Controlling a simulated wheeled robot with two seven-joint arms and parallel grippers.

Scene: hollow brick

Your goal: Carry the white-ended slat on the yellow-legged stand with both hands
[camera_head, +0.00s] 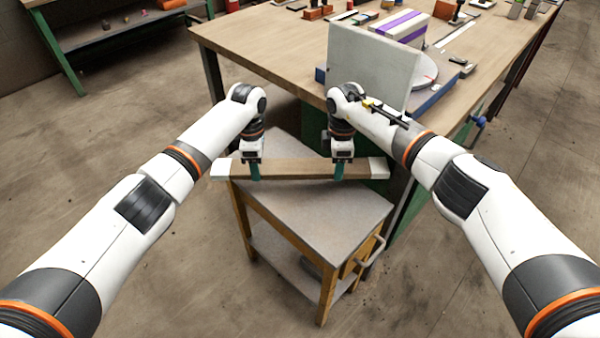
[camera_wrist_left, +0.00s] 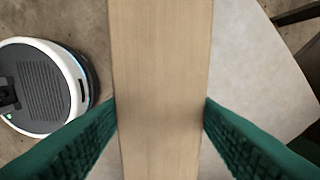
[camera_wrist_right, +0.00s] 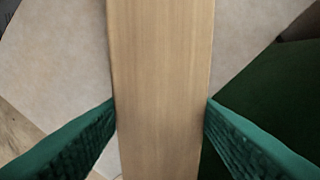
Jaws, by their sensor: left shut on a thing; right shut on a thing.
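A long wooden slat (camera_head: 295,169) with white ends lies across the head view, over the grey top of the yellow-legged stand (camera_head: 335,208). My left gripper (camera_head: 254,172) is shut on the slat near its left white end. My right gripper (camera_head: 342,170) is shut on it near its right white end. In the left wrist view the slat (camera_wrist_left: 160,90) runs between the green fingers. The right wrist view shows the slat (camera_wrist_right: 160,80) between the fingers too. I cannot tell whether the slat touches the stand's top or hangs just above it.
A large wooden workbench (camera_head: 270,45) stands behind, with a grey panel (camera_head: 372,68), a purple-striped box (camera_head: 400,25) and small tools on it. A green-legged bench (camera_head: 110,35) stands at the far left. The floor left of the stand is clear.

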